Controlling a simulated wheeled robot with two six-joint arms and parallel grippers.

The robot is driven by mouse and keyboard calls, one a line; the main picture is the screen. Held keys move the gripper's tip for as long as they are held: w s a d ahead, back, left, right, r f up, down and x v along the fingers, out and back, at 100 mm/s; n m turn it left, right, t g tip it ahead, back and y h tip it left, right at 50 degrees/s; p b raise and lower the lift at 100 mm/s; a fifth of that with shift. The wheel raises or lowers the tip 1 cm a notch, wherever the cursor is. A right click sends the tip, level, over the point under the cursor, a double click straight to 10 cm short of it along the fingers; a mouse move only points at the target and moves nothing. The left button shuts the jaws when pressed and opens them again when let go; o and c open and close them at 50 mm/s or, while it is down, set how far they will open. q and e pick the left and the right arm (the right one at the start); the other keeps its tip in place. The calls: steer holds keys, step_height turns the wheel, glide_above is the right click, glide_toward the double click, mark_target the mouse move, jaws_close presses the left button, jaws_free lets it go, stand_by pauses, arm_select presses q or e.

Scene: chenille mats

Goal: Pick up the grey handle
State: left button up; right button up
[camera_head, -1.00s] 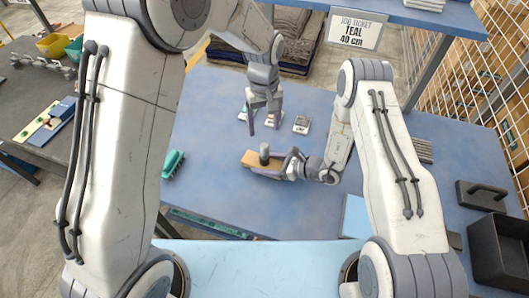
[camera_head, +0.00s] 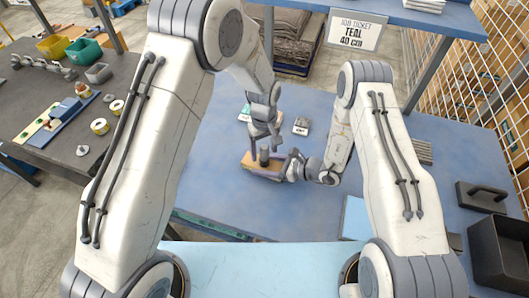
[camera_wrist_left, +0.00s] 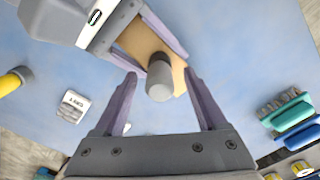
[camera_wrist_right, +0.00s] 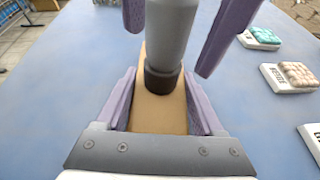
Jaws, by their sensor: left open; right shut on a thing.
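The grey handle (camera_head: 264,156) is a thick upright cylinder with a dark collar at its foot (camera_wrist_right: 162,80), standing on a tan wooden block (camera_head: 249,163). My right gripper (camera_head: 284,167) is shut on the block's sides, and the block (camera_wrist_right: 160,116) shows between its fingers in the right wrist view. My left gripper (camera_head: 262,142) is open above the block. In the left wrist view the handle (camera_wrist_left: 160,78) lies between and slightly beyond its fingertips. In the right wrist view the left fingers stand on either side of the handle (camera_wrist_right: 170,28), with gaps visible.
Small sample cards (camera_head: 301,126) lie behind the block; one has a teal tuft (camera_wrist_right: 262,33). A teal brush (camera_wrist_left: 286,112) lies on the blue table. A dark block with a bar handle (camera_head: 483,194) and a black bin (camera_head: 500,248) stand right.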

arm_select(q)
steer(key=shift+f, duration=0.5)
jaws_close()
steer(key=shift+r, duration=0.1)
step_height(320, 180, up, 10)
steer(key=shift+f, duration=0.1)
arm_select(e)
steer(key=o, duration=1.5)
steer(key=shift+c, duration=0.2)
